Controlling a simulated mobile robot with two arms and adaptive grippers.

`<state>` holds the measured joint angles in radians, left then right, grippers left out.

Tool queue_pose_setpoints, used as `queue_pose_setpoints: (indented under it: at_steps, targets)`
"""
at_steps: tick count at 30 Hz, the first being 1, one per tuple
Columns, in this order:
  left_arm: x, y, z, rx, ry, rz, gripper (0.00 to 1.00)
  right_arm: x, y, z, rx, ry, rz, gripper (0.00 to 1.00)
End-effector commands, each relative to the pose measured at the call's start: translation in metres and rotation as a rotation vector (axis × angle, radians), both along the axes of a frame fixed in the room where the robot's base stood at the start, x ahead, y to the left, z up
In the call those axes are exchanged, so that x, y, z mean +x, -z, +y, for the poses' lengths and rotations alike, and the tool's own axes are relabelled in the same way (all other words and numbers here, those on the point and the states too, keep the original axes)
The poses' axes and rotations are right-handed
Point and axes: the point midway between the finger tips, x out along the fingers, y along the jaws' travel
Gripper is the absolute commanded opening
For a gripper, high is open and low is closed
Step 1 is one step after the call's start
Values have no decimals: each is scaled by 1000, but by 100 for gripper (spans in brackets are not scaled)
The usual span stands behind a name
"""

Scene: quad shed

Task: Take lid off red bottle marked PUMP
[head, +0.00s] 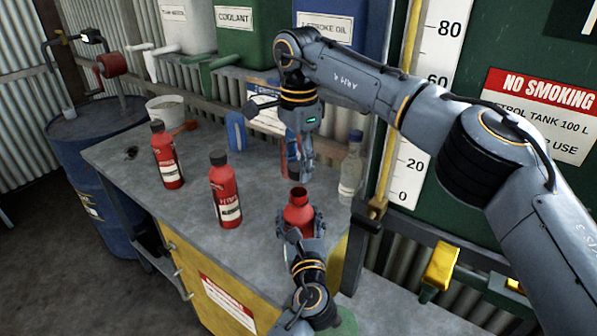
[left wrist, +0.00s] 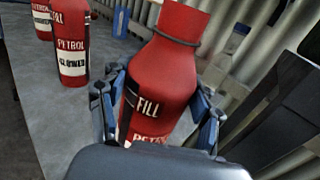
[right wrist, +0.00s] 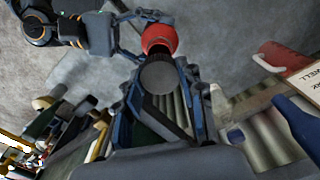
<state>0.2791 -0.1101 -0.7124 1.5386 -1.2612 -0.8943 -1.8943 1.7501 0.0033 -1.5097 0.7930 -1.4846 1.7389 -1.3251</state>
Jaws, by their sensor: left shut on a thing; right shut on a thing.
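A red bottle (head: 299,216) stands upright near the bench's front right, its open mouth showing no lid. Its label in the left wrist view (left wrist: 160,95) reads FILL and part of PETROL; I cannot read PUMP. My left gripper (head: 301,230) is shut around the bottle's body. My right gripper (head: 300,172) points down above the mouth, shut on a dark round lid (right wrist: 158,77). The lid is apart from the bottle, whose red top (right wrist: 159,37) shows beyond it. In the head view, the fingers mostly hide the lid.
Two capped red bottles, one (head: 226,192) nearer and one (head: 166,156) farther left, stand on the grey bench (head: 190,215). A clear bottle (head: 351,168) stands close right of my right gripper. A white bucket (head: 166,109) is at the back left.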

Motion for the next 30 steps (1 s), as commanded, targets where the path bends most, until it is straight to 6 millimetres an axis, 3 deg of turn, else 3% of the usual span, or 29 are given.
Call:
queue_pose_setpoints:
  at_steps: [4, 5, 8, 20, 23, 30]
  targets:
    - [0, 1, 0, 1, 0, 1, 0, 0, 0, 0, -1, 0, 1, 1]
    - [0, 1, 0, 1, 0, 1, 68, 0, 0, 0, 0, 0, 0, 1]
    - [0, 0, 0, 1, 0, 1, 89, 0, 0, 0, 0, 0, 0, 1]
    - [-2, 0, 0, 0, 0, 1, 91, 0, 1, 0, 0, 0, 0, 1]
    - [-12, 1, -2, -1, 0, 1, 91, 0, 1, 0, 0, 0, 0, 1]
    - [-60, 2, -8, 0, 1, 3, 91, 0, 0, 0, 0, 0, 0, 1]
